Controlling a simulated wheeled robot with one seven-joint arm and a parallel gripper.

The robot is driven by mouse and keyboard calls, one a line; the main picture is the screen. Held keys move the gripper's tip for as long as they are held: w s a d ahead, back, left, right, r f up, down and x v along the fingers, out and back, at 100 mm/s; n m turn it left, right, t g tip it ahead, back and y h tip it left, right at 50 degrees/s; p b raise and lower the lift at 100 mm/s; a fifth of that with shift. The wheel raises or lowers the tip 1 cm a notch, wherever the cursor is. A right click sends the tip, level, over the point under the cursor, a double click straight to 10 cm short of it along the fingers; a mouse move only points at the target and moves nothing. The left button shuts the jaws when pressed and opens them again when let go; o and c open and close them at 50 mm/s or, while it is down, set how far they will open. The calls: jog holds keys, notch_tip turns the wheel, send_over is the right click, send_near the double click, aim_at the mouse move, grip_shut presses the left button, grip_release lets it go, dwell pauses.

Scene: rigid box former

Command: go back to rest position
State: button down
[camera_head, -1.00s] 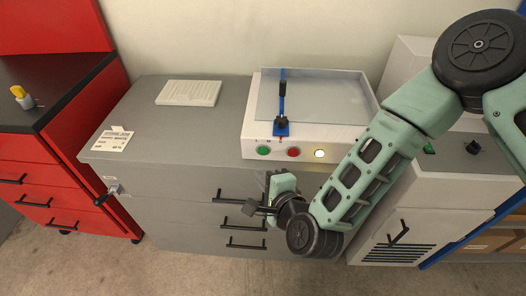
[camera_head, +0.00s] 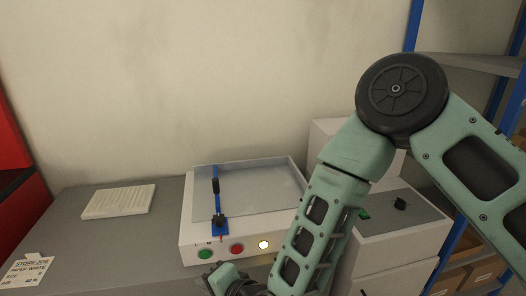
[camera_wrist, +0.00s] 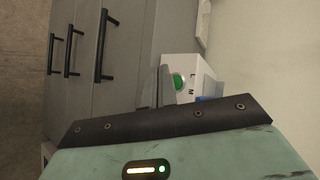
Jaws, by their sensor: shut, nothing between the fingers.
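My arm reaches down from the right in the head view and bends in front of the box former (camera_head: 250,190). My wrist is partly cut off by the bottom edge there, and the fingertips are out of that view. In the wrist view, my teal gripper body and its black plate fill the bottom, and the gripper (camera_wrist: 158,90) is shut and empty. The box former is a white machine with a grey top, a blue lever (camera_head: 217,205), a green button (camera_head: 205,254), a red button (camera_head: 236,249) and a lit pale button (camera_head: 263,244).
The former stands on a grey drawer cabinet (camera_head: 155,235) with a stack of white sheets (camera_head: 118,201) and a label card (camera_head: 28,270). Black drawer handles (camera_wrist: 104,45) show in the wrist view. A blue-framed shelf (camera_head: 470,63) stands right, a red cabinet (camera_head: 10,150) left.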

jog(key=s+d+r+n+g+h, duration=0.2)
jog(key=s+d+r+n+h, duration=0.1)
jog(key=d, duration=0.6)
jog(key=s+d+r+n+g+h, duration=0.2)
jog(key=s+d+r+n, duration=0.4)
jog(key=d, duration=0.3)
jog(key=s+d+r+n+g+h, duration=0.3)
jog(key=s+d+r+n+h, duration=0.1)
jog(key=d, duration=0.5)
notch_tip(320, 180, up, 3)
jog(key=shift+s+f+n, duration=0.1)
jog(key=shift+s+n, duration=0.5)
jog(key=shift+n, duration=0.4)
